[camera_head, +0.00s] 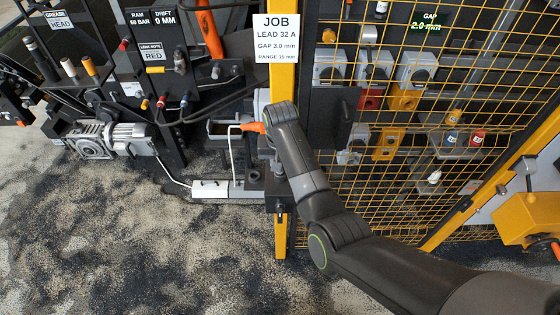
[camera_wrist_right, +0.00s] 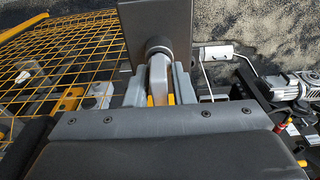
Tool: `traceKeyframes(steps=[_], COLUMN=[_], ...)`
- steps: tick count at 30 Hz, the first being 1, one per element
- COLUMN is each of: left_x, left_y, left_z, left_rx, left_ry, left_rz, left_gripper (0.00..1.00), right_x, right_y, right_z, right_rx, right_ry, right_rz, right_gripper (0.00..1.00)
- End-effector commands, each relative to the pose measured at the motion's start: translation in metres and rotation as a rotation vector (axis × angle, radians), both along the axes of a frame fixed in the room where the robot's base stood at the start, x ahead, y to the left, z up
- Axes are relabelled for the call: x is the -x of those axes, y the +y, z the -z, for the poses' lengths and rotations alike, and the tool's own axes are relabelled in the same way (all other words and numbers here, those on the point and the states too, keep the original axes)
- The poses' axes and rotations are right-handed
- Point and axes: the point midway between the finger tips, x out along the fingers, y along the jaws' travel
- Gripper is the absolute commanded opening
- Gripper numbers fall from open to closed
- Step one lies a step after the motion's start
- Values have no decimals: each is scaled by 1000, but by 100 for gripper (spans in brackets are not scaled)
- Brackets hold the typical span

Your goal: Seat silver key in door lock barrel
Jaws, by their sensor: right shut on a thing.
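My right gripper (camera_wrist_right: 159,84) is shut on the silver key (camera_wrist_right: 159,75), a narrow pale grey piece between the two grey fingers. The key's far end meets the round lock barrel (camera_wrist_right: 157,45), which stands out from a dark box (camera_wrist_right: 135,20). I cannot tell how deep the key is in the barrel. In the head view my right arm reaches in from the lower right, and its wrist hides the fingers and key. The dark lock box (camera_head: 281,204) shows low on the yellow post. My left gripper is not in view.
The yellow post (camera_head: 281,238) and yellow mesh fence (camera_head: 420,110) stand beside my arm. A motor (camera_head: 125,135) and a white box with a cable (camera_head: 209,189) are at the left. A job sign (camera_head: 276,38) hangs above. The speckled floor at lower left is clear.

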Motion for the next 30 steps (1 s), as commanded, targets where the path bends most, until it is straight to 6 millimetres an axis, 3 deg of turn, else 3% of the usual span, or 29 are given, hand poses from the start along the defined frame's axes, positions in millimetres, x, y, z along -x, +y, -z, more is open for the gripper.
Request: traceKeyframes(steps=[9,10,16,25,30], left_x=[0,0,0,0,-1], left_y=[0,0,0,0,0], left_z=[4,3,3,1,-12], left_rx=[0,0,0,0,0], left_ry=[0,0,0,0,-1], left_rz=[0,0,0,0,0], left_gripper=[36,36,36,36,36], right_x=[0,0,0,-1,-6], right_y=[0,0,0,0,1], right_z=[8,8,8,5,-17], right_rx=[0,0,0,0,-1], right_ry=[0,-1,0,0,-3], right_rz=[0,0,0,0,-3], right_gripper=[0,23,47,47,47])
